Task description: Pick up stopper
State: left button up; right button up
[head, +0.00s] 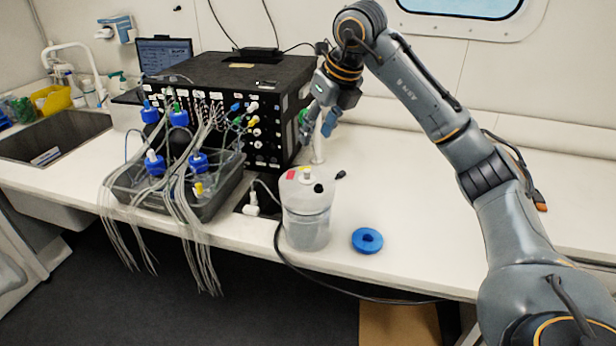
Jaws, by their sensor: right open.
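A blue, round, ring-like piece with a dark centre (367,240) lies flat on the white counter, right of a translucent container (307,215); it looks like the stopper, though I cannot be sure. The container's lid carries small red, yellow and black fittings. My right gripper (316,126) is open, with its fingers pointing down. It is up and behind the container, by the right side of the black instrument, well away from the blue piece. Nothing shows between its fingers. My left gripper is not in view.
A black instrument (284,125) with many ports stands at the back. In front of it, a grey tray (207,211) holds blue-capped bottles with tubes hanging over the counter edge. A black cable runs past the container. The counter (430,215) to the right is mostly clear. A sink is at far left.

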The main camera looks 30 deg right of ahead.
jog(key=p, duration=0.2)
send_over(308, 171)
jog(key=s, duration=0.2)
jog(key=f, duration=0.7)
jog(key=shift+a+f, duration=0.25)
jog(key=x, duration=0.1)
jog(key=p+x, duration=0.1)
jog(key=x, duration=0.1)
jog(key=p+x, duration=0.1)
jog(key=shift+d+f, duration=0.4)
jog(key=shift+f, duration=0.3)
jog(key=c, duration=0.9)
